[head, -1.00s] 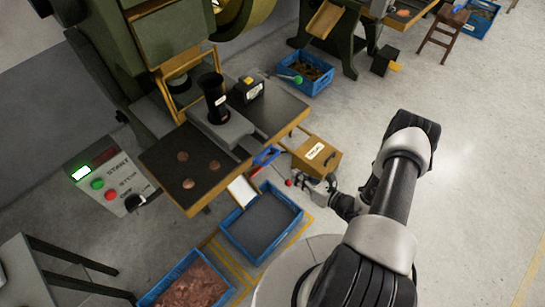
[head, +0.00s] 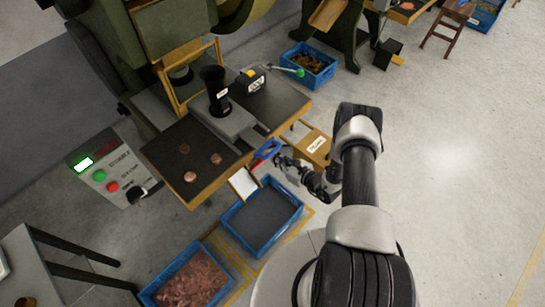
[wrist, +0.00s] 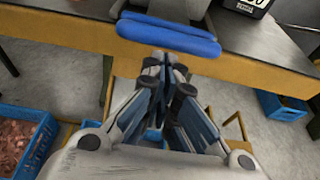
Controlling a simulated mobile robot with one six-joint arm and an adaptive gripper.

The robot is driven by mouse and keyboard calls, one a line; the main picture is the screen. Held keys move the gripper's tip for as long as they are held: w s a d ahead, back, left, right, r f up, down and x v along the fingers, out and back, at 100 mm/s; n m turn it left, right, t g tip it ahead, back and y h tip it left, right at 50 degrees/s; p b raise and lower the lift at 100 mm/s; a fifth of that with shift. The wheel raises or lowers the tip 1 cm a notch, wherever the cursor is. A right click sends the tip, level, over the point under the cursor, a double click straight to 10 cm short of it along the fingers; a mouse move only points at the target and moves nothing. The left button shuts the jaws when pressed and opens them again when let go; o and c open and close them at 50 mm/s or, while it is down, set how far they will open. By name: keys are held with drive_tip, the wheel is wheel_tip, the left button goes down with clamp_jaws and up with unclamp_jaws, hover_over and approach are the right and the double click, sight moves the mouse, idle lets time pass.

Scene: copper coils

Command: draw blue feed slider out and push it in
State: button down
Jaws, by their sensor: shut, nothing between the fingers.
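The blue feed slider handle (head: 268,149) sticks out over the front edge of the press table. In the wrist view the blue handle (wrist: 168,36) lies crosswise just beyond my fingertips, with its grey slide behind it. My gripper (head: 281,160) is just in front of the handle. In the wrist view my gripper (wrist: 165,62) is shut with nothing between its fingers. Its tips are close to the handle's near side; whether they touch it I cannot tell.
An empty blue crate (head: 243,247) and a blue crate of copper pieces (head: 158,299) stand on the floor. Open floor lies right.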

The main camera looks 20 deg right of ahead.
sight(265, 149)
drive_tip(key=shift+w+a, duration=0.25)
drive_tip(key=shift+w, duration=0.3)
drive_tip(key=shift+w+a, duration=0.25)
drive_tip(key=shift+w, duration=0.3)
drive_tip(key=w+a+b, duration=0.1)
drive_tip(key=w, duration=0.1)
drive_tip(key=w+a+b, duration=0.1)
drive_tip(key=w, duration=0.1)
drive_tip(key=shift+a, duration=0.1)
drive_tip(key=shift+s, duration=0.1)
